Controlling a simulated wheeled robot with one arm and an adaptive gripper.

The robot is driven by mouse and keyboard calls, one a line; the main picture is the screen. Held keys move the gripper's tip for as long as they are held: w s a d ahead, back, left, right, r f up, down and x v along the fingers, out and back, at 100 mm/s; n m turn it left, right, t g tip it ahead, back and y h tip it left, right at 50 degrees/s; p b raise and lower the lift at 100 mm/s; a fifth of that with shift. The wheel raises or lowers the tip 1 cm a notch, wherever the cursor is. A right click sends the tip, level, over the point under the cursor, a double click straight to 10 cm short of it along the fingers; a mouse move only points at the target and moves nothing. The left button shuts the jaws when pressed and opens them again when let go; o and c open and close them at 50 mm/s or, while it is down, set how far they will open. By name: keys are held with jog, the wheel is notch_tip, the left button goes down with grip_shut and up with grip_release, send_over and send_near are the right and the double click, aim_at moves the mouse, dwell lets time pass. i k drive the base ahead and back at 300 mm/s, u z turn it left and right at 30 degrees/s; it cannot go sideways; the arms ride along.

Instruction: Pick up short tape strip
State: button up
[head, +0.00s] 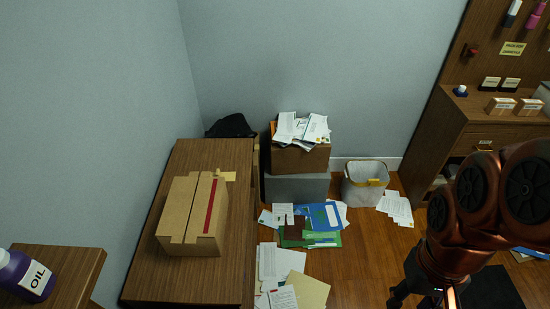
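A closed-looking cardboard box (185,210) lies on the brown wooden table (150,275) at left. A narrow red strip (211,204) runs along the box's top near its right side; it may be tape, but I cannot tell if it is the short strip. A small tan piece (230,176) shows at the box's far right corner, too small to identify. My gripper (420,300) is at the bottom edge, right of the table and apart from the box. Its fingertips are cut off, so its opening is unclear.
Papers and folders (310,222) litter the floor right of the table. A waste bin (364,190) and a paper-topped box (300,158) stand by the wall. A wooden desk (470,125) is at right. A purple oil bottle (25,275) stands at lower left.

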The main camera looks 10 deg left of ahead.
aim_at(229, 176)
jog(key=z, duration=0.8)
jog(key=i, duration=1.45)
jog(key=u, duration=3.7)
jog(key=i, duration=0.5)
